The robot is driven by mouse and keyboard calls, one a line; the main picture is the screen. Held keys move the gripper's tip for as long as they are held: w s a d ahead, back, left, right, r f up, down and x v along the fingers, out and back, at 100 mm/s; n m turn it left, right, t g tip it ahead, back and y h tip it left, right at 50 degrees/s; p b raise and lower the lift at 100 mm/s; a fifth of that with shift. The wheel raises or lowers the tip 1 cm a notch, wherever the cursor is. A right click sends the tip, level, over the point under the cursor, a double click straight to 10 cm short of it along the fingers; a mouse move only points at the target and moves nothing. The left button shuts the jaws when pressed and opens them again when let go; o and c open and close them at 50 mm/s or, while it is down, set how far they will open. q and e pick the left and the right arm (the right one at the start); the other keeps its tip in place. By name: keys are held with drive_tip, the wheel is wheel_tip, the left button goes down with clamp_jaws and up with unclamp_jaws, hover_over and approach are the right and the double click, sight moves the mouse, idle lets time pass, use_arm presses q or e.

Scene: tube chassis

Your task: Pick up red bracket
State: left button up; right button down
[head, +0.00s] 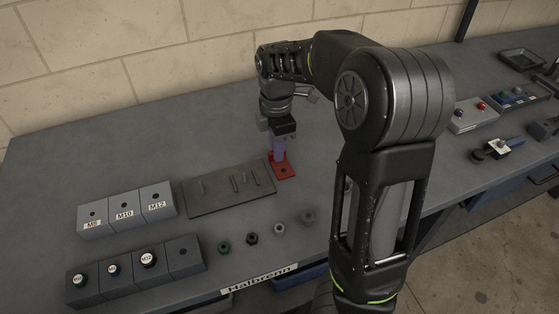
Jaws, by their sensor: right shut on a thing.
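The red bracket (285,171) is on the grey bench, just right of a dark flat plate with pegs (230,188). Its flat base shows, and a purplish upright part (278,148) rises from it. My right gripper (279,138) points down from above and is shut on the bracket's upper part. The fingertips are small and partly hidden in this view. I cannot tell whether the base touches the bench. My left gripper is not in view.
Grey blocks labelled M8, M10 and M12 (125,213) stand at the left, with another block row (183,259) in front. Several small nuts (252,239) lie near the front edge. A button box (473,114) and a dark tray (521,60) are at the right. The bench behind the plate is clear.

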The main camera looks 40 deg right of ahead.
idle(0.5)
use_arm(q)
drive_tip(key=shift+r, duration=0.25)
use_arm(e)
wheel_tip(320, 180, up, 10)
use_arm(q)
drive_tip(key=shift+p, duration=0.3)
idle(0.4)
